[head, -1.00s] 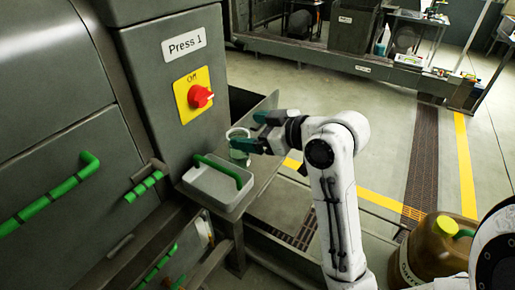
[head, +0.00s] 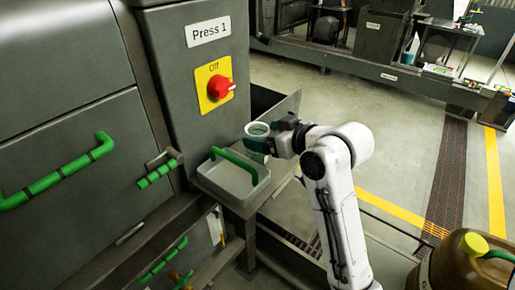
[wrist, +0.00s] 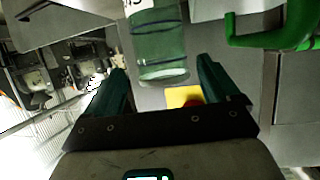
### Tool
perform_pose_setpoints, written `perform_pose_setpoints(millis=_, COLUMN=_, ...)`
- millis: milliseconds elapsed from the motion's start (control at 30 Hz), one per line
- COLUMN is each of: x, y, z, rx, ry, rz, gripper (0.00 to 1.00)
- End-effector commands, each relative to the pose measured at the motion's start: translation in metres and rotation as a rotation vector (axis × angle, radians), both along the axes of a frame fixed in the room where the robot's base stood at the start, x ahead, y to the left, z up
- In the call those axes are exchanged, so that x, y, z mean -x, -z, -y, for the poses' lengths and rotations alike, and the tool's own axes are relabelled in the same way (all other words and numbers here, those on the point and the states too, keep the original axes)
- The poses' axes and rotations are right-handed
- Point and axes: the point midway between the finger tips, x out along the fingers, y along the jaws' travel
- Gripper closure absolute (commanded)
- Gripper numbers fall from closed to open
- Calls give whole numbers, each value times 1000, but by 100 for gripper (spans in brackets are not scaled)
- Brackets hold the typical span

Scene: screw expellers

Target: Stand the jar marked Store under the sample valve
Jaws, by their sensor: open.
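A translucent green jar (head: 257,130) with a pale rim stands upright beyond a grey caddy, at the side of the press. In the wrist view the jar (wrist: 160,45) appears large, with a white label cut off by the top edge; its lettering is too partial to read. My gripper (head: 268,136) is open at the jar. In the wrist view its two green fingers (wrist: 160,72) are on either side of the jar's near end, with gaps showing on both sides. I cannot pick out the sample valve with certainty.
The grey caddy (head: 232,186) with a green handle sits close beside the jar. The press cabinet (head: 190,100) carries a red knob (head: 219,88). A green-gripped lever (head: 158,172) sticks out to the left. A brown jug (head: 465,262) stands at lower right. Floor beyond is open.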

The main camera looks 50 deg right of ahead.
Motion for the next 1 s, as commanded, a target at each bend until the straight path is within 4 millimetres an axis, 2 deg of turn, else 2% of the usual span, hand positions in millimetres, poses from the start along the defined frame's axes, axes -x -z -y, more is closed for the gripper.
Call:
perform_pose_setpoints(millis=300, x=-40, y=14, z=2, rx=0, ry=0, rz=-3, gripper=12)
perform_pose_setpoints(millis=633, x=-45, y=17, z=2, rx=1, ry=0, rz=-1, gripper=12)
perform_pose_setpoints(millis=1000, x=-45, y=17, z=2, rx=0, ry=-1, rz=-2, gripper=48)
